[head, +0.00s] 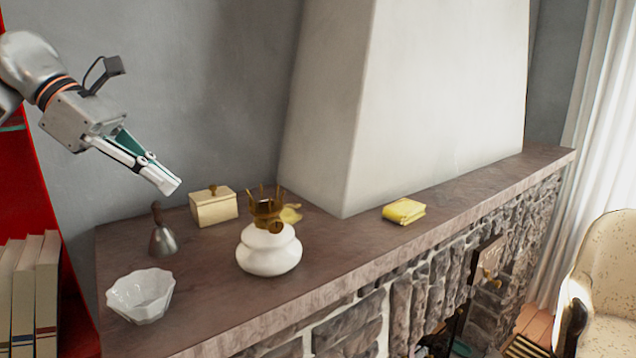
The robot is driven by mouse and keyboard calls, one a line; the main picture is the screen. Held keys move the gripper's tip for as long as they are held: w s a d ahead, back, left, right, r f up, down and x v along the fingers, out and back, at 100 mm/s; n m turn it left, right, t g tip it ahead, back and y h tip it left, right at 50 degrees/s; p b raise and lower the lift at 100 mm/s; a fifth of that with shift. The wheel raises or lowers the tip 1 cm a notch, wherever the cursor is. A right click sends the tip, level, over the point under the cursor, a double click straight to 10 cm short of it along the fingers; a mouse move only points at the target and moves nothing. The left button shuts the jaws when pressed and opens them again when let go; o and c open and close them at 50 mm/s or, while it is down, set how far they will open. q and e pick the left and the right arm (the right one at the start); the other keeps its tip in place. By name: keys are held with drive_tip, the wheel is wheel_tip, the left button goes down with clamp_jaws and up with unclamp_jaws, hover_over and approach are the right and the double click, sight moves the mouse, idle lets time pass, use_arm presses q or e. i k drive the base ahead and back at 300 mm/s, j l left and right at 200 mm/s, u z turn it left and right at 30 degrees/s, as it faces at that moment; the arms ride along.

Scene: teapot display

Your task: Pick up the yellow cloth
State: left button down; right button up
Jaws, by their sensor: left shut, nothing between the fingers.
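The yellow cloth (404,211) lies folded on the brown mantel shelf (350,245), right of centre, in front of the white chimney breast. My left gripper (170,186) comes in from the upper left and points down to the right. It is shut and empty, in the air above the left part of the shelf, well apart from the cloth. My right gripper does not show.
A white teapot (269,252) with a gold crown-like top (267,208), a lidded box (214,207), a bell (162,238) and a white bowl (141,296) stand on the left part of the shelf. The chimney breast (420,90) rises behind. The shelf right of the cloth is clear.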

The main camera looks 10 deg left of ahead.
sight(403, 212)
drive_tip(key=k+l, duration=0.8)
